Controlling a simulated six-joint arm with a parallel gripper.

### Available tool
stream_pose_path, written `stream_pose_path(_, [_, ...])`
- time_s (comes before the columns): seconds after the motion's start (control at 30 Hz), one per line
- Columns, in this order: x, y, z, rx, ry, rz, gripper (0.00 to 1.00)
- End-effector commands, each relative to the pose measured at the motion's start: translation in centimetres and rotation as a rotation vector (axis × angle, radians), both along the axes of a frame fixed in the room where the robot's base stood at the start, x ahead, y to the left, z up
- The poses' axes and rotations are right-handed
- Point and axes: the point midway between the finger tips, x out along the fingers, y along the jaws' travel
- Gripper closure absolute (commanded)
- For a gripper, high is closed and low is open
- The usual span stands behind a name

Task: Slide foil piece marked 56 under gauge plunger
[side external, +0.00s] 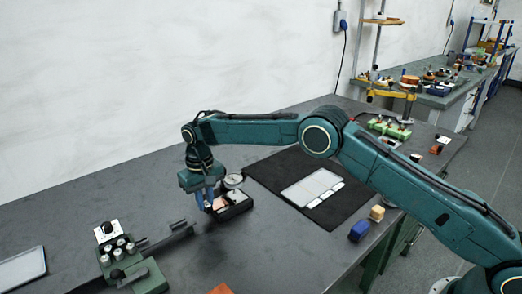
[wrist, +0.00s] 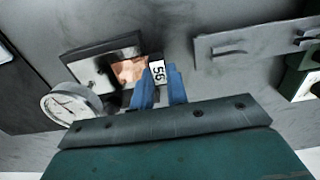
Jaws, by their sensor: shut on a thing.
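The copper foil piece (wrist: 131,70) shows in the wrist view with a white label marked 56 (wrist: 157,72) at its right end. My gripper (wrist: 163,84) has blue fingers shut on the labelled end of the foil. The foil reaches left onto the dark gauge base (wrist: 97,50), beside the round gauge dial (wrist: 68,106). In the side view my gripper (side external: 207,204) points down over the gauge base (side external: 236,212), with the dial (side external: 234,181) just behind it. The plunger tip is not clear in either view, so I cannot tell whether the foil lies beneath it.
A black mat (side external: 262,171) with pale rectangular plates (side external: 313,187) lies right of the gauge. A green device with knobs (side external: 122,262) stands at the front left, its dark bar reaching toward the gauge. Blue (side external: 359,231) and tan (side external: 377,213) blocks sit near the right edge.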

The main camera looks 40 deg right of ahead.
Motion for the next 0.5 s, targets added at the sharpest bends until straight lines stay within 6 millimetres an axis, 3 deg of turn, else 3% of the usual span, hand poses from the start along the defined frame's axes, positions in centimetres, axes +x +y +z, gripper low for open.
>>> stream_pose_path(0.5, [0.01,-0.76,0.03,0.000,0.000,-0.001,1.00])
